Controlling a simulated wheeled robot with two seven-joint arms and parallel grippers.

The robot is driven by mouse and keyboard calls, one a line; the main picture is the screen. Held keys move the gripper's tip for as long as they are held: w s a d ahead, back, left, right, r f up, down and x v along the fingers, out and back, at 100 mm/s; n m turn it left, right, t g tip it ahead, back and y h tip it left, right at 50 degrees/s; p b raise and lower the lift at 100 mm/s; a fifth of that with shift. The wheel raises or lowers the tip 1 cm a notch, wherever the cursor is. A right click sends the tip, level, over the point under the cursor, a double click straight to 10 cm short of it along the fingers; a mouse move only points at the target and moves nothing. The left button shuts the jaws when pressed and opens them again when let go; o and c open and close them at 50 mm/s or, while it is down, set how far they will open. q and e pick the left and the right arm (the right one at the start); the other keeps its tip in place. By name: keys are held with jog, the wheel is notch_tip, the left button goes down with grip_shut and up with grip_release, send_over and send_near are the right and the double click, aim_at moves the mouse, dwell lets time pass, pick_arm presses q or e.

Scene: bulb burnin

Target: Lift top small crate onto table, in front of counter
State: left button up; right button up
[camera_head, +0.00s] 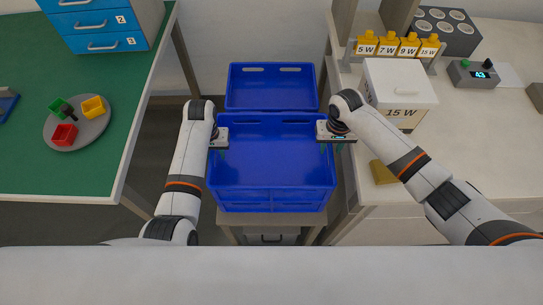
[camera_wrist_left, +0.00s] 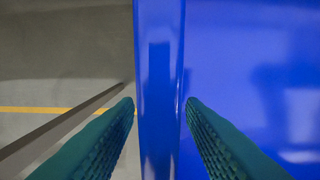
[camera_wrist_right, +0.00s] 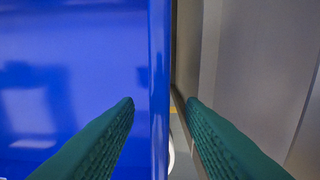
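A blue crate (camera_head: 272,196) stands between the two worktops on a low wooden stand (camera_head: 314,221); its inside looks empty. I cannot tell whether another crate is nested under it. My left gripper (camera_head: 219,148) is at its left wall, with one finger on each side of the rim (camera_wrist_left: 160,100) in the left wrist view. My right gripper (camera_head: 324,146) is at its right wall, its fingers straddling the rim (camera_wrist_right: 159,90) with gaps visible in the right wrist view. Both grippers look open. A green-topped table (camera_head: 135,95) is at left; a pale counter (camera_head: 480,130) is at right.
Another blue crate (camera_head: 272,69) stands behind. The green table holds a grey round tray (camera_head: 91,132) with small coloured bins and a blue drawer unit (camera_head: 104,24). The counter holds a white box (camera_head: 400,85), yellow-capped parts (camera_head: 396,45) and a meter (camera_head: 473,74).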

pick_arm(q)
jog(key=shift+c, duration=0.4)
pick_arm(e)
jog(key=shift+c, duration=0.4)
pick_arm(q)
grip_shut()
pick_arm(e)
grip_shut()
pick_arm(q)
jog(key=shift+r, duration=0.1)
pick_arm(e)
jog(key=shift+r, duration=0.1)
